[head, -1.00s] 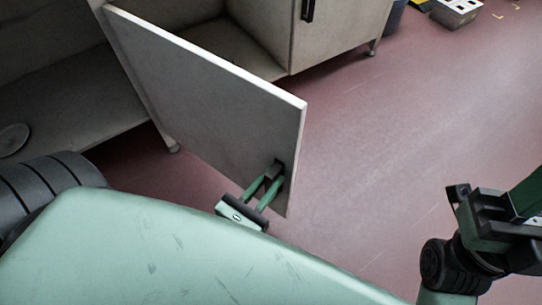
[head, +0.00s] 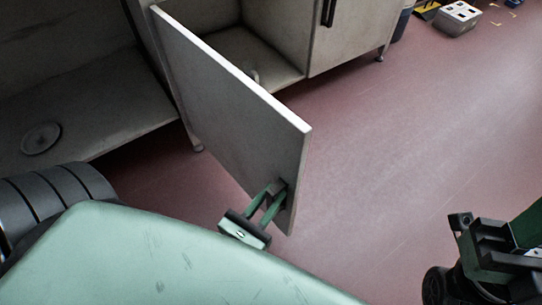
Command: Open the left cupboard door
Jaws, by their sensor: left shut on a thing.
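The left cupboard door (head: 232,108) is a pale grey panel in the head view. It stands swung well out from the cupboard, and the inside shows behind it. My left gripper (head: 275,193) is at the door's free edge, low down, with its green fingers shut on the door's dark handle. Most of the handle is hidden by the fingers. My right gripper (head: 462,222) shows only partly at the lower right, away from the door, and its jaw state is unclear.
The right cupboard door (head: 349,32) is closed, with a dark handle (head: 328,12). A round lid-like disc (head: 41,138) lies on a low shelf at the left. A grey box (head: 458,18) stands on the floor at the top right. The red floor right of the door is clear.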

